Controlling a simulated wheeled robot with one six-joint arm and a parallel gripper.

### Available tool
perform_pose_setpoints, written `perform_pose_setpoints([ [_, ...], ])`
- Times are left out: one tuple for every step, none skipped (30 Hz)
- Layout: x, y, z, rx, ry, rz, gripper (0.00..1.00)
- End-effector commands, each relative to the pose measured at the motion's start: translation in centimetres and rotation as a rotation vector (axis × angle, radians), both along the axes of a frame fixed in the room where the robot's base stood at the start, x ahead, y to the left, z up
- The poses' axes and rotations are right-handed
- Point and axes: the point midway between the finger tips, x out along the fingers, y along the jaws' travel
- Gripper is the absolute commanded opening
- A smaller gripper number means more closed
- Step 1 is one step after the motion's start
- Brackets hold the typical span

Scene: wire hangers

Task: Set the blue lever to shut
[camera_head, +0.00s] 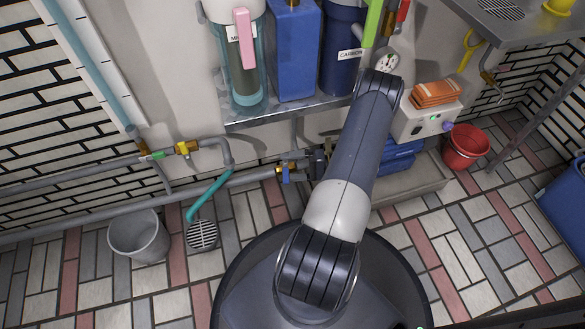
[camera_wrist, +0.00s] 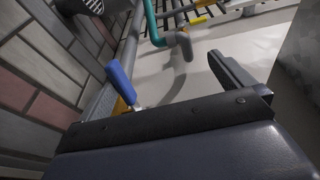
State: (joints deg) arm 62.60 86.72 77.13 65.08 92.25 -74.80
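The blue lever (camera_head: 286,176) sits on a brass valve (camera_head: 281,168) in the lower pipe, left of my arm in the head view. There its handle points down, across the pipe. In the wrist view the blue lever (camera_wrist: 121,82) stands at left centre, above the dark bar of my gripper (camera_wrist: 172,88). In the head view my gripper is mostly hidden, with dark parts just right of the valve. Nothing shows in its grasp.
A grey bucket (camera_head: 139,237) stands beside a floor drain (camera_head: 202,235). Containers stand on the shelf (camera_head: 262,118) above the valve. A red bucket (camera_head: 465,148) is at right.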

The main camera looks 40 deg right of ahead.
Motion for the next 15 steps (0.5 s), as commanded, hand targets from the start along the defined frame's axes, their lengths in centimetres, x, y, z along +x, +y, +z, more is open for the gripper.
perform_pose_setpoints([
  [-0.1, -0.4, 4.0, 0.058, -0.060, 0.007, 0.82],
  [0.0, -0.5, 4.3, 0.059, -0.061, 0.006, 0.82],
  [0.0, -0.5, 4.7, 0.059, -0.061, 0.004, 0.82],
  [0.0, -0.5, 4.9, 0.059, -0.061, 0.004, 0.82],
  [0.0, -0.5, 5.1, 0.058, -0.060, 0.003, 0.82],
  [0.0, -0.5, 5.2, 0.058, -0.062, 0.003, 0.82],
  [0.0, -0.6, 5.3, 0.058, -0.062, 0.003, 0.82],
  [0.0, -0.6, 5.3, 0.058, -0.061, 0.003, 0.82],
  [0.0, -0.6, 5.3, 0.057, -0.062, 0.002, 0.82],
  [0.0, -0.6, 5.3, 0.057, -0.062, 0.002, 0.82],
  [0.0, -0.6, 5.3, 0.057, -0.062, 0.002, 0.82],
  [0.0, -0.6, 5.3, 0.056, -0.062, 0.002, 0.82],
  [0.0, -0.6, 5.3, 0.056, -0.062, 0.002, 0.82],
  [0.0, -0.7, 5.4, 0.055, -0.063, 0.002, 0.82],
  [0.1, -0.9, 0.9, -0.076, 0.061, -0.035, 0.82],
])
